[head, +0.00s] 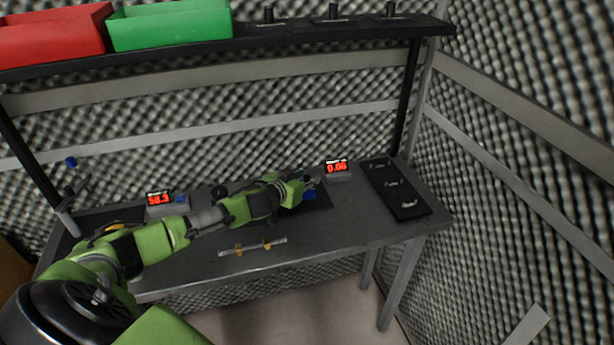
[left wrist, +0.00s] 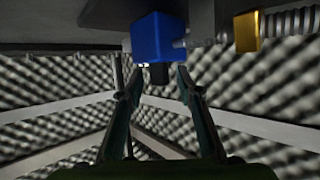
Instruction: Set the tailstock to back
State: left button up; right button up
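A blue block, which may be the tailstock, shows in the head view (head: 309,195) beside my left gripper, partly hidden by it. It is large in the left wrist view (left wrist: 158,36), with a grey threaded-looking rod at its side and a small black part below it. My left gripper (head: 312,182) reaches over the dark bench. In the left wrist view its two fingers (left wrist: 158,78) are apart, with nothing clearly held between them. The blue block lies just past the fingertips; I cannot tell whether they touch it. My right gripper is not in view.
The bench (head: 340,225) holds a rod with brass-coloured pieces (head: 252,246), two red displays (head: 337,168) (head: 159,199) and a black tray (head: 398,190). A brass-coloured piece (left wrist: 246,32) is near the blue block. Red (head: 55,35) and green (head: 170,25) bins stand on the shelf above.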

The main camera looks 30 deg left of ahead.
pick_arm(q)
jog(key=shift+w+f, duration=0.1)
jog(key=shift+w, duration=0.2)
grip_shut()
jog(key=shift+w+d, duration=1)
jog(key=shift+w, duration=0.15)
grip_release()
jog(key=shift+w+d, duration=0.15)
